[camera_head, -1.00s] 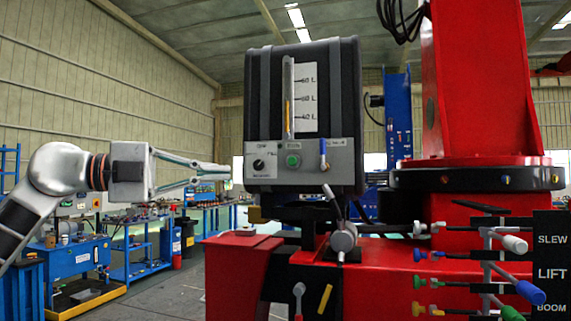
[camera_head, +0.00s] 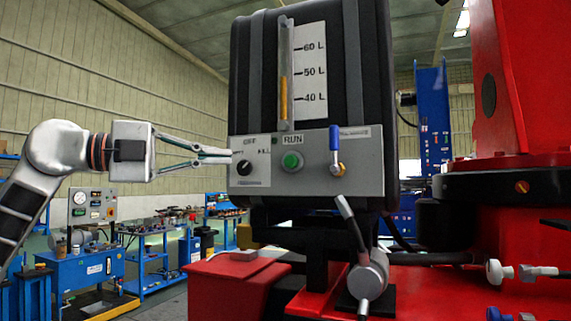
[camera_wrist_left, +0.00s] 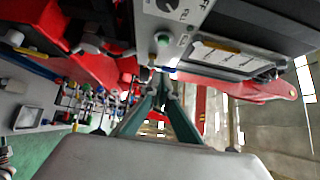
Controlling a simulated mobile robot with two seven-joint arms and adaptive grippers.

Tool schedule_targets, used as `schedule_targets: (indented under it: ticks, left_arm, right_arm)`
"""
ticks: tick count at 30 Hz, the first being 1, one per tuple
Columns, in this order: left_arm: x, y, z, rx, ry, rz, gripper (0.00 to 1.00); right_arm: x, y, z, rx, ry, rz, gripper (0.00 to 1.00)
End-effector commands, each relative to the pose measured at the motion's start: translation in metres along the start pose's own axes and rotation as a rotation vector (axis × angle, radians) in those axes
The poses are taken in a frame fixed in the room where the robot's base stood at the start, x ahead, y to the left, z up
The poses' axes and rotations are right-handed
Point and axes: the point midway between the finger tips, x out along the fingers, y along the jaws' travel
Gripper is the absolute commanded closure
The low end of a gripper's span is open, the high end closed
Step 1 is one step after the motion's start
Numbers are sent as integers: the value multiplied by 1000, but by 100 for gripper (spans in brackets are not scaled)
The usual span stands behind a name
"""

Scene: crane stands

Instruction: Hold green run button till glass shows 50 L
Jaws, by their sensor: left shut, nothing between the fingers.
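The black tank (camera_head: 375,90) carries a grey control panel (camera_head: 357,180) with a green RUN button (camera_head: 292,161). Left of the button is a black selector knob (camera_head: 244,167); right of it is a blue-handled valve (camera_head: 335,150). The sight glass (camera_head: 285,60) above holds an amber column (camera_head: 283,98), its top slightly below the 50 L mark. My left gripper (camera_head: 230,156) is shut and empty, its tips by the panel's left edge, left of the button. In the left wrist view, the tips (camera_wrist_left: 163,82) are apart from the green button (camera_wrist_left: 162,40). My right gripper is out of view.
A lever with a grey knob (camera_head: 366,285) stands below the tank. The red crane column (camera_head: 505,80) and its black slewing ring (camera_head: 500,184) are at the right. Blue workbenches (camera_head: 80,268) stand at the far left. The space before the panel looks clear.

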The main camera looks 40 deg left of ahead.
Motion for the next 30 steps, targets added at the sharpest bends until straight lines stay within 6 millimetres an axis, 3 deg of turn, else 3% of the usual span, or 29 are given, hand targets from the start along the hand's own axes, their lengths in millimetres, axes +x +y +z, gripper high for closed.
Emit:
schedule_targets:
  ticks: [8,14,22,30]
  left_arm:
    - [0,0,0,0,0,0,100]
    - [6,-3,-1,1,1,-3,100]
    - [49,-7,-4,3,6,-7,100]
    - [102,-4,-2,2,5,-3,100]
  right_arm:
    - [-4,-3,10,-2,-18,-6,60]
    - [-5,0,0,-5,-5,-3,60]
    - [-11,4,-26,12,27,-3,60]
    - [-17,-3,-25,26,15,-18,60]
